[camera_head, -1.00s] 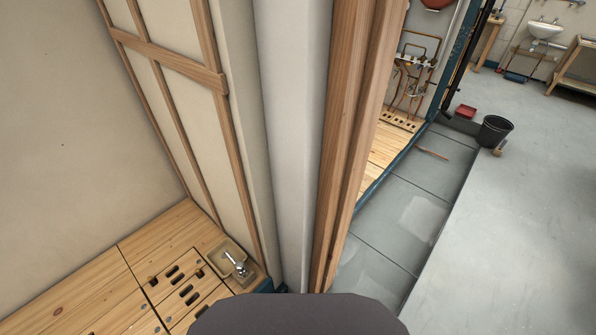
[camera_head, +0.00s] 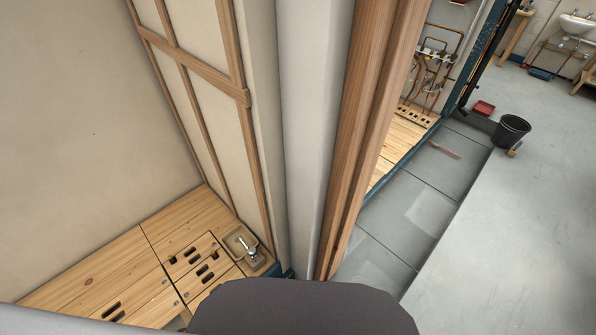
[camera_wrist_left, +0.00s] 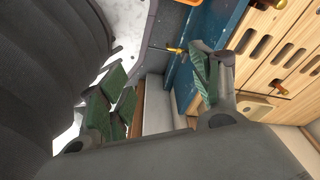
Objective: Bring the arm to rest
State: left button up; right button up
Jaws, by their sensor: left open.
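My left gripper (camera_wrist_left: 160,95) shows in the left wrist view. Its green-padded fingers stand wide apart with nothing between them. Beyond the gap are a blue edge and a grey surface. A slotted wooden board lies to the right of the fingers, apart from them as far as I can tell. The left gripper does not show in the head view, where a grey piece, probably my arm, crosses the bottom left corner. My right gripper is in neither view.
A wooden post (camera_head: 360,130) and pale wall edge stand close ahead. A tray with a metal fitting (camera_head: 241,241) sits on the slotted wooden floor (camera_head: 90,265).

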pick_arm(q)
jog(key=s+a+r+p, duration=0.1)
jog(key=s+a+p, duration=0.1)
jog(key=s+p, duration=0.3)
jog(key=s+a+r+g+p, duration=0.1)
jog(key=s+a+r+p, duration=0.1)
jog(key=s+p, duration=0.3)
jog(key=s, duration=0.2)
jog(key=shift+s+y+p, duration=0.3)
jog(key=shift+s+p, duration=0.05)
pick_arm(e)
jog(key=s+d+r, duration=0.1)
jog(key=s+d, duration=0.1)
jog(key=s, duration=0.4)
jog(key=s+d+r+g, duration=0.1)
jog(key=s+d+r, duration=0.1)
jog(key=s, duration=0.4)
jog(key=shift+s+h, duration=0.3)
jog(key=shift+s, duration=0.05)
pick_arm(q)
jog(key=shift+a, duration=0.1)
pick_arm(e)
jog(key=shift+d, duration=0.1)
pick_arm(q)
jog(key=shift+s, duration=0.1)
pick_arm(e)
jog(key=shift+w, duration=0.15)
